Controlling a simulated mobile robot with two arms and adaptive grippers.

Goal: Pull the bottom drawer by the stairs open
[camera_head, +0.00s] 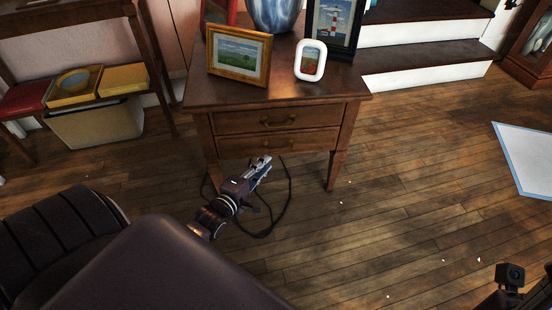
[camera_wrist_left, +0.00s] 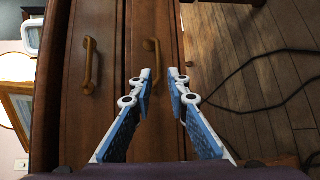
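A small brown wooden table with two drawers (camera_head: 230,92) stands near the stairs. Its bottom drawer (camera_head: 300,144) looks closed. In the left wrist view, turned sideways, the bottom drawer (camera_wrist_left: 138,20) is the panel nearer the floor, with a curved brass handle (camera_wrist_left: 150,50). My left gripper (camera_head: 265,163) is in front of the bottom drawer. One fingertip overlaps the lower end of the handle; contact cannot be told. Part of my right arm shows at the lower right, its fingers out of view.
A gold-framed picture (camera_head: 238,55), a white-framed picture (camera_head: 311,60), a dark-framed picture (camera_head: 331,22) and a blue vase (camera_head: 275,12) stand on the table. White-edged stairs (camera_head: 425,60) rise behind. A dark cable loops on the floor. Open wood floor (camera_head: 420,180) lies right.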

